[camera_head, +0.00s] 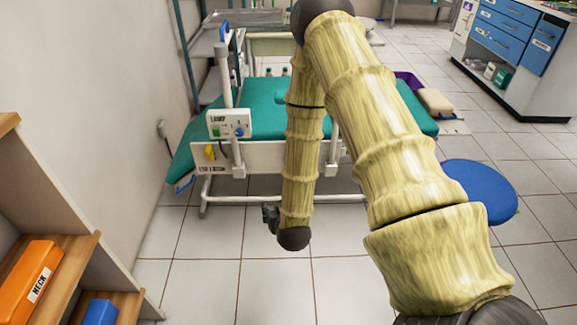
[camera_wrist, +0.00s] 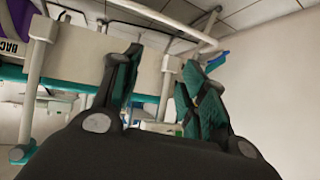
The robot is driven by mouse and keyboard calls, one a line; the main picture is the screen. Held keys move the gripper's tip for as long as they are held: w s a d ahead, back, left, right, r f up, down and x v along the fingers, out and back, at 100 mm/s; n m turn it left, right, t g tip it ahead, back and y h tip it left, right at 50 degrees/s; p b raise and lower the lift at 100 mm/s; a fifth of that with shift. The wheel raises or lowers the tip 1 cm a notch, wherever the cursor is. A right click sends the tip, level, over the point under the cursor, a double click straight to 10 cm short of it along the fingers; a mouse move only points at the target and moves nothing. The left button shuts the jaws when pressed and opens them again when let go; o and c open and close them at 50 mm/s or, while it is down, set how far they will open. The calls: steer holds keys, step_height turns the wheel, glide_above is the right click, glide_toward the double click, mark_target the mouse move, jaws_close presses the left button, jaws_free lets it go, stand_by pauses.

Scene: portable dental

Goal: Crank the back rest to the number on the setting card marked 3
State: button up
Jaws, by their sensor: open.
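The couch (camera_head: 262,98) with teal padding stands across the middle of the head view. A white panel (camera_head: 264,157) runs along its near side, with a small yellow part (camera_head: 210,152) above a label I cannot fully read. My arm hides the right part of that panel. I cannot make out the crank or setting card.
A lamp box (camera_head: 228,124) with a green button and blue knob is fixed to a post. A blue round stool (camera_head: 480,190) stands right. Shelves (camera_head: 55,215) with an orange box (camera_head: 27,285) are at left. Blue-drawer cabinets (camera_head: 510,50) stand back right. Floor tiles (camera_head: 215,265) in front are clear.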

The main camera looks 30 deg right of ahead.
steer(key=w+d+r+m+t+h+b, duration=0.1)
steer(key=w+d+h+b, duration=0.1)
steer(key=w+d+b, duration=0.4)
steer(key=w+d+r+m+t+h+b, duration=0.1)
steer(key=w+d+t+h+b, duration=0.1)
steer(key=w+d+b, duration=0.3)
steer(key=w+d+r+m+t+h+b, duration=0.1)
steer(key=w+d+m+h+b, duration=0.1)
steer(key=w+d+b, duration=0.4)
steer(key=shift+w+d+t+b, duration=0.15)
steer(key=shift+w+d, duration=0.1)
steer(key=shift+w, duration=0.3)
steer(key=shift+w+d+t+b, duration=0.15)
steer(key=shift+w+d, duration=0.05)
steer(key=shift+w, duration=0.35)
steer(key=shift+c, duration=0.4)
jaws_close()
